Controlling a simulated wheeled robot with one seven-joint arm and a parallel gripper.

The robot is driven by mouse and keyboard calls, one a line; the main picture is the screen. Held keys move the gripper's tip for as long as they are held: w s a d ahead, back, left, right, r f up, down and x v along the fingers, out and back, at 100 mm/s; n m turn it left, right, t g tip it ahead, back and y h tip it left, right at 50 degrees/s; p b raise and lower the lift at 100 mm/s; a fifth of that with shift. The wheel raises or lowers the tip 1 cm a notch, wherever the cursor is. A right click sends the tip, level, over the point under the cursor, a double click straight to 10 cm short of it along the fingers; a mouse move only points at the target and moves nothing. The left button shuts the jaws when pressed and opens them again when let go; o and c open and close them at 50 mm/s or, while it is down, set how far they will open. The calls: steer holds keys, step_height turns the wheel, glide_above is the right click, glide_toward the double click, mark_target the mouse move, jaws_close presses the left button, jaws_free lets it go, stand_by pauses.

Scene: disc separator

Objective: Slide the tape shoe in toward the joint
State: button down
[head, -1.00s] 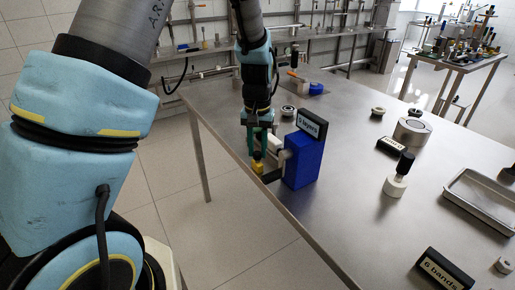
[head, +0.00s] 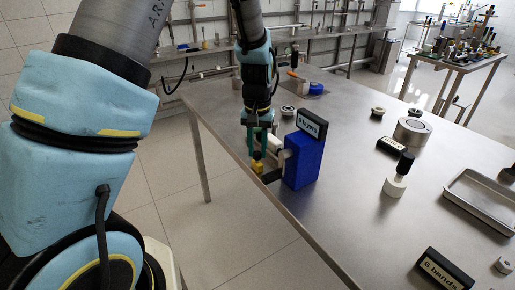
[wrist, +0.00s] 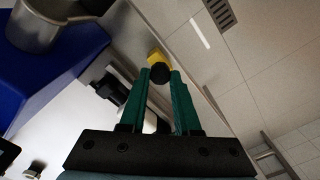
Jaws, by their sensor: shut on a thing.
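The yellow tape shoe (head: 257,167) with a black knob is at the table's near left edge. It also shows in the wrist view (wrist: 155,57), at the far end of my fingers. My gripper (head: 257,155) points down with its green fingers shut on the tape shoe, the black knob (wrist: 159,72) between the tips. The blue block (head: 305,160) stands just right of my gripper. A pale cylindrical part (head: 274,145) and a dark bar (head: 271,176) lie between them. The joint cannot be made out clearly; my fingers hide part of this area.
A black "layers" sign (head: 312,123) is at the blue block's top. A white post with a black top (head: 397,177), a metal tray (head: 484,202), a metal ring (head: 412,131) and a "6 bands" sign (head: 445,270) stand to the right. Bare table lies between.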

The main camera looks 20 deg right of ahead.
steer(key=shift+d, duration=0.1)
steer(key=shift+w+d+r, duration=0.1)
steer(key=shift+w+d, duration=0.1)
steer(key=shift+d, duration=0.6)
steer(key=shift+w+d, duration=0.15)
steer(key=shift+d, duration=0.65)
steer(key=c, duration=0.6)
jaws_free()
step_height(320, 180, up, 11)
steer(key=b, duration=0.2)
